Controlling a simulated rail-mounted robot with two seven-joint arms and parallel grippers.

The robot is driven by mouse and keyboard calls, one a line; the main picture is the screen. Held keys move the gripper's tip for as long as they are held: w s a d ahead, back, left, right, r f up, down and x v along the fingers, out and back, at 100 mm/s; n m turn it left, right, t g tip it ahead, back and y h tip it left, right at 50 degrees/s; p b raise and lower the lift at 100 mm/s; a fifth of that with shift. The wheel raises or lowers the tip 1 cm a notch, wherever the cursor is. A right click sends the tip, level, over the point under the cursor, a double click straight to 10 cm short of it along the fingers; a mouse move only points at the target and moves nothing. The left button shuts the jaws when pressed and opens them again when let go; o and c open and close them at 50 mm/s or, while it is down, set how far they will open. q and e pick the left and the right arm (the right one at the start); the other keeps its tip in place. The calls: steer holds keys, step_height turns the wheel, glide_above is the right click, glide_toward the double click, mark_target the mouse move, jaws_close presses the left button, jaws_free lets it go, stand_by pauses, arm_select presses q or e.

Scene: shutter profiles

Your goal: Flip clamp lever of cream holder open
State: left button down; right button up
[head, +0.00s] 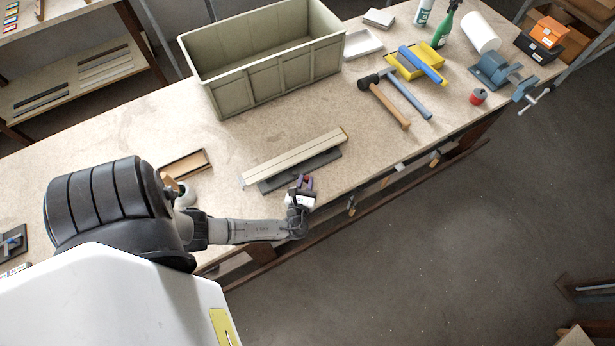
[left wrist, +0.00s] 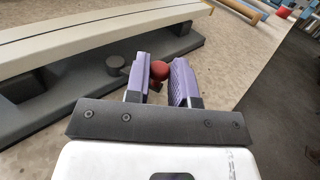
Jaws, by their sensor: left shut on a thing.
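The cream holder (head: 293,156) is a long cream bar on a dark grey base (head: 321,162), near the front edge of the workbench. In the left wrist view the cream bar (left wrist: 100,35) runs across the upper left, above its grey base (left wrist: 60,113). My left gripper (head: 306,182) is at the front side of the base. Its purple fingers are shut on a red knob (left wrist: 159,70), which looks like the end of the clamp lever. The lever's shaft is hidden by the fingers and gripper body. My right gripper is not in view.
A large olive crate (head: 270,92) stands behind the holder. A brown tray (head: 186,164) lies to its left. A hammer (head: 391,105), a yellow tray (head: 408,70) and a blue vise (head: 495,70) are to the right. Bare bench surrounds the holder.

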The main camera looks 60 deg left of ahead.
arm_select(q)
steer(key=shift+s+m+t+h, duration=0.1)
steer(key=shift+m+t+h, duration=0.2)
stand_by(0.4)
steer(key=c, duration=1.3)
jaws_free()
steer(key=shift+s+d, duration=0.1)
steer(key=shift+s, duration=0.05)
steer(key=shift+b+v, duration=0.9)
steer(key=shift+v, duration=5.9)
